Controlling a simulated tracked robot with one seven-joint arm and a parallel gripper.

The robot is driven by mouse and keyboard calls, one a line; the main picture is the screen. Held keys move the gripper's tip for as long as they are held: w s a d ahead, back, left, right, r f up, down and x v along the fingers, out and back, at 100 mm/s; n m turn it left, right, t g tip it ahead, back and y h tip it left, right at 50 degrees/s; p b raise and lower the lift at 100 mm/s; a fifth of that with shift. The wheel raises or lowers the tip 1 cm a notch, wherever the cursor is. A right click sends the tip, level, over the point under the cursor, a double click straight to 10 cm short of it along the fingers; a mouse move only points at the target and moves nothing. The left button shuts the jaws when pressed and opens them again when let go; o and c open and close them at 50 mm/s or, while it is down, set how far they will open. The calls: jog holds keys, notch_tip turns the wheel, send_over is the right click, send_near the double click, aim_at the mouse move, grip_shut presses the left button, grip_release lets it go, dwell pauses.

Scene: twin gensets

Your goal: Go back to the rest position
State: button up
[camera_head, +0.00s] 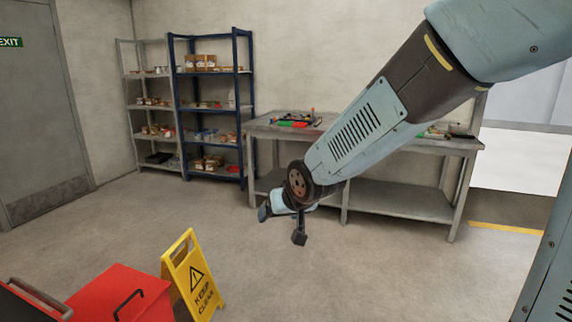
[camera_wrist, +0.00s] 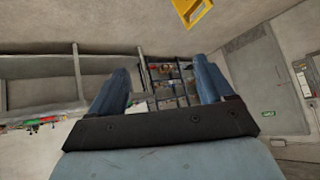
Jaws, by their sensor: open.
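My gripper (camera_wrist: 163,88) shows in the wrist view with its two blue fingers wide apart and nothing between them. In the head view my arm reaches down from the upper right. The wrist end hangs above the floor, in front of the workbench (camera_head: 398,201). The fingers are hard to make out there. The wrist view appears upside down, with the bench at left and the shelves seen between and behind the fingers.
A yellow sign (camera_head: 193,275) reading "KEEP CLEAR" stands beside a red box (camera_head: 112,298) at the lower left. A blue shelf rack (camera_head: 246,110) and a grey one (camera_head: 124,90) hold goods along the wall. A grey door (camera_head: 42,110) is at left. The middle floor is open.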

jog(key=s+d+r+m+h, duration=0.1)
jog(key=s+d+r+h, duration=0.15)
jog(key=d, duration=0.45)
jog(key=s+d+r+m+h, duration=0.1)
jog(key=s+d+r, duration=0.3)
jog(key=d, duration=0.3)
jog(key=s+d+r+m+g, duration=0.1)
jog(key=s+d+r+g, duration=0.1)
jog(key=s+d, duration=0.8)
jog(key=s+r, duration=0.1)
jog(key=s, duration=0.2)
jog(key=shift+d+r+m+h, duration=0.2)
jog(key=shift+d+m+h, duration=0.15)
jog(key=shift+d+m, duration=0.05)
jog(key=shift+c, duration=0.3)
